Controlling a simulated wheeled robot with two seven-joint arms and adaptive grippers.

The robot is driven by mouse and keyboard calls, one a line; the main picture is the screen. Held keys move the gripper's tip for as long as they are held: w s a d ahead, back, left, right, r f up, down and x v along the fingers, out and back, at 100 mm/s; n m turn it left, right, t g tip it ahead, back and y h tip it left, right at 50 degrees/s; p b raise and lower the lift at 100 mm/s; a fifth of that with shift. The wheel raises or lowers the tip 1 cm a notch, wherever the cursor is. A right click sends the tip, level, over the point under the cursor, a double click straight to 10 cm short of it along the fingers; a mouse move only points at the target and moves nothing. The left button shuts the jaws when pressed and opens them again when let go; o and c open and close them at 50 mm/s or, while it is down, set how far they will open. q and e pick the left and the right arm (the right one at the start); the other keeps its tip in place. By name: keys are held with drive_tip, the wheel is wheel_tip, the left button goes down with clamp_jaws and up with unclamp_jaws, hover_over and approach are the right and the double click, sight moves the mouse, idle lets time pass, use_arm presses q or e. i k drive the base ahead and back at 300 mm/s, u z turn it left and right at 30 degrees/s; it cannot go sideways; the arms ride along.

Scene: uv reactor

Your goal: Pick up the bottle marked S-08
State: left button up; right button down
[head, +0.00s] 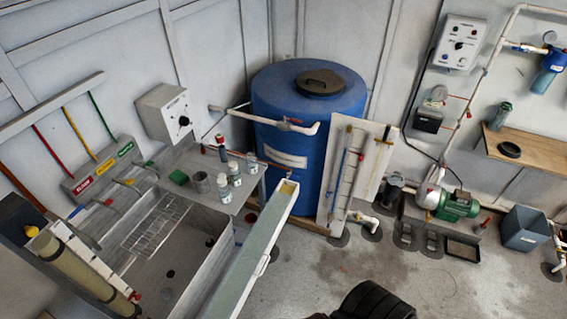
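A grey sink (175,250) with a wire rack (156,225) lies in front of the ledge. A long pale trough (262,240) runs along the sink's right side. The blue tank (275,100) stands behind.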

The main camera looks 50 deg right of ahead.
sight(250, 158)
drive_tip(key=z, duration=1.25)
